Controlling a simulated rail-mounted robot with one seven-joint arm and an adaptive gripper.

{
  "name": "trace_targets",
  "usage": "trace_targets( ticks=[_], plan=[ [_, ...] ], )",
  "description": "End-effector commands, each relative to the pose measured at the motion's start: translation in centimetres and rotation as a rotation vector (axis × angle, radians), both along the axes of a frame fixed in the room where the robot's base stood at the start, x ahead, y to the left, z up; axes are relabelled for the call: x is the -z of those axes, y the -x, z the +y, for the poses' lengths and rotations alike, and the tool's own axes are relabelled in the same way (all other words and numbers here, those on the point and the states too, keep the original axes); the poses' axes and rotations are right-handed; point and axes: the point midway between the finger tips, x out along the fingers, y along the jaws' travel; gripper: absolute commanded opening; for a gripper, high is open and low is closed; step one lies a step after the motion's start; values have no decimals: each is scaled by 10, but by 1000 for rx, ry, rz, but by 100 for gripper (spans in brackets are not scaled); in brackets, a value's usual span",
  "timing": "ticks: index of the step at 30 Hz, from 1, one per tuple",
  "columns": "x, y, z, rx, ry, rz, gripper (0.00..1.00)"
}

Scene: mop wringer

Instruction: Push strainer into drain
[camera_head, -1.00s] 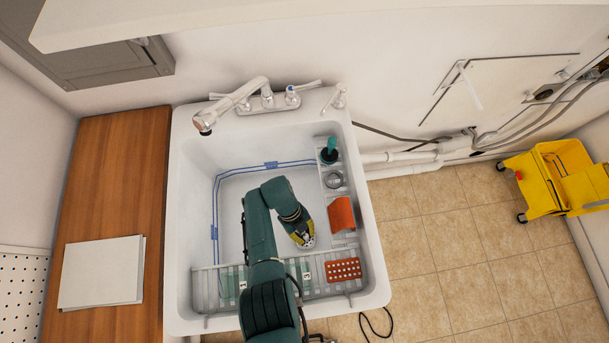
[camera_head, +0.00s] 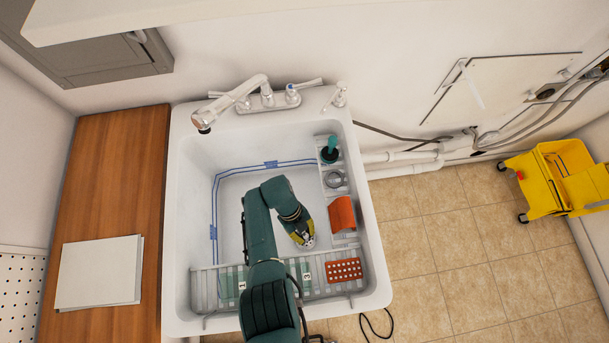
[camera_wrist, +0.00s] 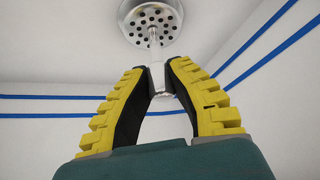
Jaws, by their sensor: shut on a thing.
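The strainer (camera_wrist: 148,16) is a round metal disc with dark holes and a thin central stem, at the top of the wrist view. My gripper (camera_wrist: 158,80) is shut on the strainer's stem, near its knobbed end. In the head view my gripper (camera_head: 303,239) is low inside the white sink (camera_head: 187,165), toward its right side. My gripper and arm mostly hide the strainer there. I cannot make out the drain apart from the strainer, nor tell whether the strainer is seated in it.
A right-hand ledge holds a teal-handled item (camera_head: 330,148), a metal cup-like item (camera_head: 334,179) and an orange item (camera_head: 342,214). A red dotted pad (camera_head: 343,270) lies on the front rack (camera_head: 207,288). The faucet (camera_head: 236,102) stands behind. The sink's left interior is open.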

Motion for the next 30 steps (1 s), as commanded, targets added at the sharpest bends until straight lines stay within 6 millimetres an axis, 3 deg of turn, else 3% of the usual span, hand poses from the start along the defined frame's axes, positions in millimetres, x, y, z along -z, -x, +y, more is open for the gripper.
trace_targets(
  ticks=[15, 30],
  plan=[
    [14, 0, 0, 0, 0, 0, 0],
    [14, 0, 0, 0, 0, 0, 0]
  ],
)
